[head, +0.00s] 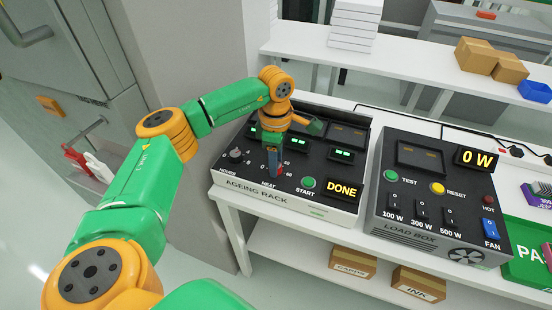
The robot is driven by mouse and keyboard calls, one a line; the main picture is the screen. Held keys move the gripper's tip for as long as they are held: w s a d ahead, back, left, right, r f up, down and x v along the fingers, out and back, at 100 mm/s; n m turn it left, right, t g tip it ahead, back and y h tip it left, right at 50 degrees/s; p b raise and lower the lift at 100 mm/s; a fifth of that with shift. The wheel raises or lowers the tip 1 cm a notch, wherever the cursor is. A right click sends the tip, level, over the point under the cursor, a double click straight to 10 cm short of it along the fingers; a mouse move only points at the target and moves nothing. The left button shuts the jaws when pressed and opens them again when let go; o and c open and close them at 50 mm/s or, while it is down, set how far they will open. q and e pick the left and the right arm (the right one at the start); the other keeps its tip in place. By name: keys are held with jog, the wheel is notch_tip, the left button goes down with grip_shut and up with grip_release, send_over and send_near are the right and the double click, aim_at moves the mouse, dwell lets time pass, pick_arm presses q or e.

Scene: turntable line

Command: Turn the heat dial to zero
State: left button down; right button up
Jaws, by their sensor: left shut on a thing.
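The ageing rack (262,196) is a black and white console on the white bench, with a lit DONE display (342,190) and a green START button (309,183). The heat dial sits above the HEAT label (268,185) and is mostly hidden by my left gripper (275,170). That gripper points down at the panel and is shut on the dial. The dial's pointer and setting cannot be read. The HOURS dial (236,156) is to the left, apart from the gripper. My right gripper is not in view.
The load box (400,230) stands to the right, with an orange 0 W display (477,158), switches and buttons. A green tray (525,255) is at the far right. Cartons (352,264) are on the shelf below. A grey cabinet wall (190,60) is on the left.

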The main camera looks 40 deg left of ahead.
pick_arm(q)
jog(key=n, duration=0.4)
jog(key=shift+n+p, duration=0.3)
jog(key=shift+p, duration=0.1)
jog(key=n, duration=0.3)
jog(key=shift+n+p, duration=0.3)
jog(key=n+p, duration=0.1)
jog(key=n, duration=0.3)
jog(key=shift+s+f+n+p, duration=0.1)
jog(key=shift+n+p, duration=0.2)
jog(key=shift+n, duration=1.8)
jog(key=shift+c, duration=2.2)
grip_release()
